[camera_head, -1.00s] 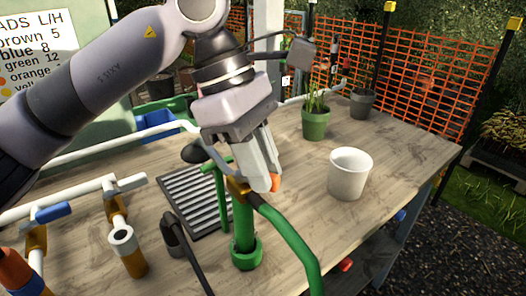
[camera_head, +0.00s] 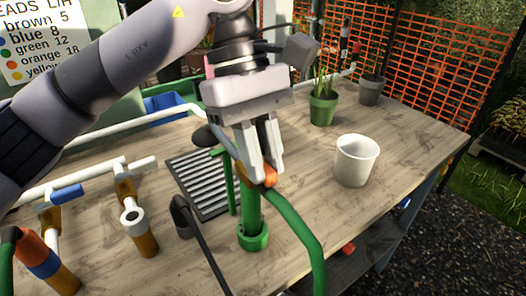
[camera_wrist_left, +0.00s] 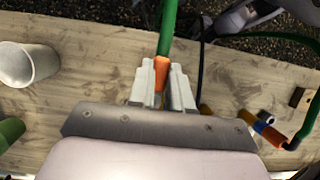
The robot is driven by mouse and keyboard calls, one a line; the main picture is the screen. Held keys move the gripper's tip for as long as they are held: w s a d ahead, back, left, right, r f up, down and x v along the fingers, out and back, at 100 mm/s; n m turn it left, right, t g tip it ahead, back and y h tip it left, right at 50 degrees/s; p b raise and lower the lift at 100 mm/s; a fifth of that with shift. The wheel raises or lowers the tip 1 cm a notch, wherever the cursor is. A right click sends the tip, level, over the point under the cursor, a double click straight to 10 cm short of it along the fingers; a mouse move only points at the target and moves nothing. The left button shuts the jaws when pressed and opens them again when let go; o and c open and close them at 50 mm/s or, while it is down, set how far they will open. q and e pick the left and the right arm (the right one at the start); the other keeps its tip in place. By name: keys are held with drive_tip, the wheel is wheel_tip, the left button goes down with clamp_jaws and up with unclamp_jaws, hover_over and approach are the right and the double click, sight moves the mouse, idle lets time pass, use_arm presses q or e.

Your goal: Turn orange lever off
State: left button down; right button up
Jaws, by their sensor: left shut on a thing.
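The orange lever (camera_head: 270,176) sits at the top of an upright green pipe (camera_head: 252,217) on the table, where a green hose (camera_head: 301,232) leads off. My left gripper (camera_head: 262,178) is shut on the orange lever, with its fingers pointing down. In the left wrist view the orange lever (camera_wrist_left: 161,73) lies between the two finger pads, with the green hose (camera_wrist_left: 168,25) running away from it. The fingers hide part of the lever and the pipe top. My right gripper is not in view.
A white cup (camera_head: 355,160) stands right of the pipe, and a green plant pot (camera_head: 322,108) behind it. A slatted drain (camera_head: 198,184) lies left of the pipe. White pipes with a blue-handled valve (camera_head: 67,194) stand at the left.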

use_arm(q)
drive_tip(key=c, duration=1)
unclamp_jaws()
drive_tip(key=shift+c, duration=0.2)
drive_tip(key=shift+r, duration=0.15)
drive_tip(key=v, duration=0.7)
